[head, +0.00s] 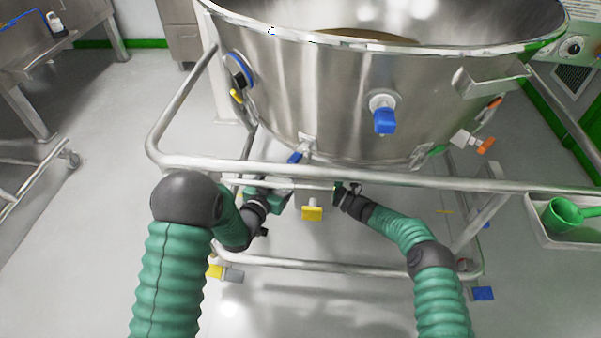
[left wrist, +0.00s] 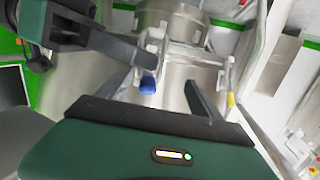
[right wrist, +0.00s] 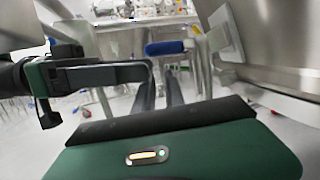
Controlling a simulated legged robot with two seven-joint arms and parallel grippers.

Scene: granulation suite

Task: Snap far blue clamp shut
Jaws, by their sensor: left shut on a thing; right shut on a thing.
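A blue clamp handle (head: 295,157) sits low on the steel bowl (head: 330,90), just above the frame rail. Another blue handle (head: 384,120) is on the bowl's front. I cannot tell which is the far clamp. My left gripper (head: 283,185) is below the low blue handle, behind the rail. In the left wrist view a blue handle (left wrist: 148,84) shows beside one finger. My right gripper (head: 338,187) is to its right at the rail, its fingers close together. A blue handle (right wrist: 165,47) shows beyond them in the right wrist view. What each gripper holds is unclear.
A tubular steel rail (head: 400,180) runs across in front of the bowl, above both grippers. A yellow handle (head: 312,213) hangs between the grippers. An orange handle (head: 486,146) is at right. A tray (head: 565,238) with a green scoop (head: 562,215) stands far right. Floor is clear at left.

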